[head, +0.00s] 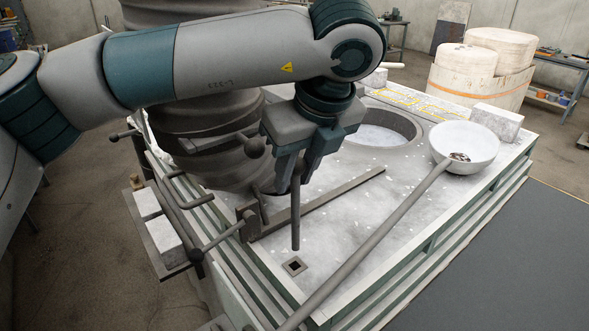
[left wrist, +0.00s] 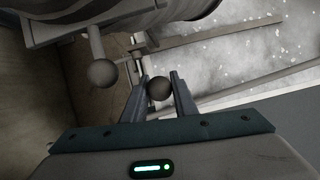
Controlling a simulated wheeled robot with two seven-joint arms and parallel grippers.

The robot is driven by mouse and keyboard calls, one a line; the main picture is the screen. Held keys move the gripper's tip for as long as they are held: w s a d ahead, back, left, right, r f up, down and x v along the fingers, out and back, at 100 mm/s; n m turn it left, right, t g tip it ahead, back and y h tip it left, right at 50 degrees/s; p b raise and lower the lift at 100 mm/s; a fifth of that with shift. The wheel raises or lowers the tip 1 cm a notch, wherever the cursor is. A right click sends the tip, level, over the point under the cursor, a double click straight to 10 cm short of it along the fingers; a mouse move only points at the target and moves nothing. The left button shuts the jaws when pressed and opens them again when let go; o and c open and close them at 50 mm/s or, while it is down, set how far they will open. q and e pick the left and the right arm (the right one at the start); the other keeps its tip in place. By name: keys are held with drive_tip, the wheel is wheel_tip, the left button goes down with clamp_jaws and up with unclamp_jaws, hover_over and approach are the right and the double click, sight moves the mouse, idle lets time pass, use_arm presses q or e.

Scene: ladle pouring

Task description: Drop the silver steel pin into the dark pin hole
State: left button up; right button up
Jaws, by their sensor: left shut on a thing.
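My left gripper (head: 295,183) is shut on the steel pin (head: 295,222), a thin grey rod that hangs about upright below the fingers. In the left wrist view a round dark end of the pin (left wrist: 159,89) shows between the two fingers (left wrist: 160,95). The dark pin hole (head: 294,265) is a small square plate with a dark centre on the table top. The pin's lower tip appears just above and behind the hole in the picture, with a small gap. The exact height is hard to tell. My right gripper is not in view.
A ladle with a white bowl (head: 465,147) lies across the right side, its long handle (head: 375,236) passing right of the hole. A flat bar (head: 325,202) lies behind the pin. A large ribbed vessel (head: 205,125) and levers (head: 222,237) stand at left.

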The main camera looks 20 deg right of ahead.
sight(297, 234)
use_arm(q)
drive_tip(key=shift+s, duration=0.1)
drive_tip(key=shift+f, duration=0.2)
drive_tip(key=shift+f+p, duration=0.65)
drive_tip(key=shift+f, duration=0.85)
drive_tip(key=shift+f+p, duration=0.35)
drive_tip(key=shift+f, duration=2)
drive_tip(key=shift+f+b, duration=3.4)
drive_tip(key=shift+b, duration=1.55)
